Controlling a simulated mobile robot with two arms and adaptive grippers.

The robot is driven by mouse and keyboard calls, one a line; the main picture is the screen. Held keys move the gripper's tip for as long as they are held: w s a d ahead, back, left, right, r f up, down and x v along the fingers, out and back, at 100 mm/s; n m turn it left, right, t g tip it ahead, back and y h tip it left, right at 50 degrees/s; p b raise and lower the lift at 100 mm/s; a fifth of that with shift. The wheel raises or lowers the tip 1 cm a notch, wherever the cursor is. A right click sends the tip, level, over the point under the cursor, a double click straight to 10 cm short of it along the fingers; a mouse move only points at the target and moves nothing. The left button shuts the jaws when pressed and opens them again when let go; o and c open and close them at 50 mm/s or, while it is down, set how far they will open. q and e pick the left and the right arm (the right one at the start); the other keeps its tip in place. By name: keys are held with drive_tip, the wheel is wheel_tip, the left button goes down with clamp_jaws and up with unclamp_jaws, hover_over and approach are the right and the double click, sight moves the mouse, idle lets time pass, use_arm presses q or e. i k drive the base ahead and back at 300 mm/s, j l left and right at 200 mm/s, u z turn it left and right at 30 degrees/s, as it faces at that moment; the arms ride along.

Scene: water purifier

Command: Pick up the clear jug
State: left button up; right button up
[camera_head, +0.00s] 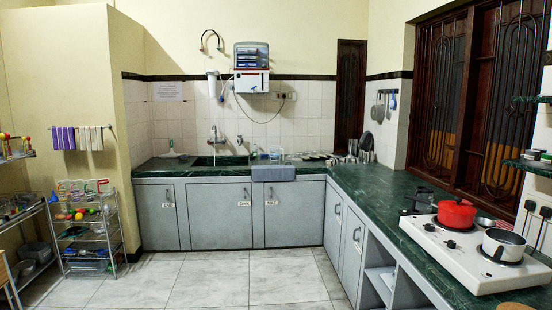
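A small, clear, bluish container that looks like the jug (275,153) stands on the far green counter (222,160), below the water purifier (251,69). It is small at this distance, so its handle and exact shape cannot be made out. Neither of my grippers shows in the head view, and nothing is seen touching the container.
A grey apron-like block (273,174) sits at the counter's front edge, just before the container. Taps (216,134) are to its left. A white stove (478,252) with a red pot (456,214) is on the right counter. Wire racks (88,232) stand left. The tiled floor (215,283) is open.

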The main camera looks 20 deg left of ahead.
sight(275, 151)
drive_tip(key=i+j+u, duration=0.75)
drive_tip(key=i+u, duration=0.2)
drive_tip(key=i, duration=0.25)
drive_tip(key=i+j+u, duration=0.1)
drive_tip(key=i+u, duration=0.2)
drive_tip(key=i+j, duration=0.1)
drive_tip(key=i, duration=1.45)
drive_tip(key=i+j, duration=0.1)
drive_tip(key=i, duration=1.4)
drive_tip(key=i+j, duration=0.1)
drive_tip(key=i, duration=1.45)
